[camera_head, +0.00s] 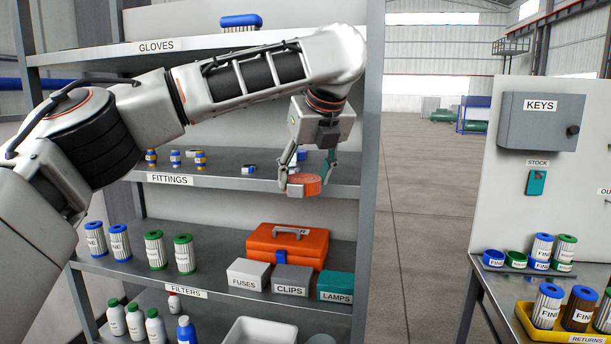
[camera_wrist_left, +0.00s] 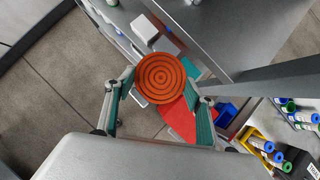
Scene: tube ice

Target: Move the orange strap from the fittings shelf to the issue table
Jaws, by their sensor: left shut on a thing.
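The orange strap (camera_head: 304,185) is a flat round coil in my left gripper (camera_head: 306,179). In the left wrist view the coil (camera_wrist_left: 160,78) shows concentric rings and sits between the two teal-padded fingers. My left gripper is shut on it and holds it in front of the front edge of the fittings shelf (camera_head: 230,184). A grey-topped table (camera_head: 513,292) stands at the right with a panel behind it; I see no issue label on it. My right gripper is not in view.
Several small blue, yellow and white fittings (camera_head: 200,158) stand on the shelf. Below are an orange toolbox (camera_head: 287,246) and labelled boxes. A shelf post (camera_head: 368,150) stands right of the gripper. The table holds filters and a yellow returns tray (camera_head: 550,332). Open floor (camera_head: 425,220) lies between.

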